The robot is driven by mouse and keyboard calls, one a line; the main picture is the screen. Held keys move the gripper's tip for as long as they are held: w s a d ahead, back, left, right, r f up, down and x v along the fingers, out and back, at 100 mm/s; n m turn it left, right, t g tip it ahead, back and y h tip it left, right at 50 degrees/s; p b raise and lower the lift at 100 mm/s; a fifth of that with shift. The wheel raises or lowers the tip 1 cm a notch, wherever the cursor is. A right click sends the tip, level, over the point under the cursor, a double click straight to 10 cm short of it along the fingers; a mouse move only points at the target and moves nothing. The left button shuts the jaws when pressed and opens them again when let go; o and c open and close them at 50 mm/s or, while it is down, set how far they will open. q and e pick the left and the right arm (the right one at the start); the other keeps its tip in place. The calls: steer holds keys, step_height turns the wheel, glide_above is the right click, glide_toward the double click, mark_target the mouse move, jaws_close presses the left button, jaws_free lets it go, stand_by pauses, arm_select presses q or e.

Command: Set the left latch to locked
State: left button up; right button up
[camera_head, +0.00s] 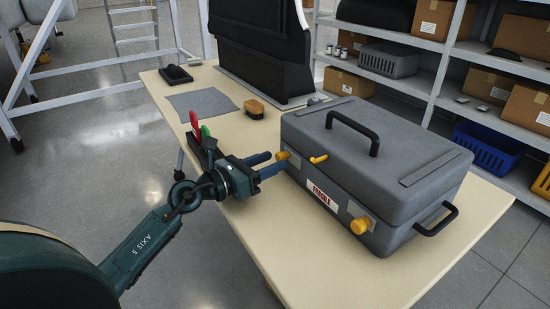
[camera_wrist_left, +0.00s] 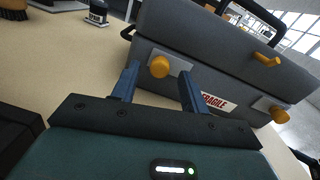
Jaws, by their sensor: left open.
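A grey hard case (camera_head: 400,150) lies closed on a table, with a black handle on its lid. Its front has a left latch (camera_head: 282,156) and a right latch (camera_head: 361,226), each with a yellow knob on a light plate. A yellow lever (camera_head: 318,159) sits above and between them. My left gripper (camera_head: 268,164) is open, with its blue fingers pointing at the left latch. In the left wrist view the left latch's knob (camera_wrist_left: 159,67) shows between the fingertips; I cannot tell whether they touch it. My right gripper is not in view.
The table (camera_head: 330,270) is bare in front of the case. Shelves (camera_head: 440,60) stand behind.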

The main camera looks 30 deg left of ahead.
arm_select(q)
steer(key=shift+x, duration=1.05)
jaws_close()
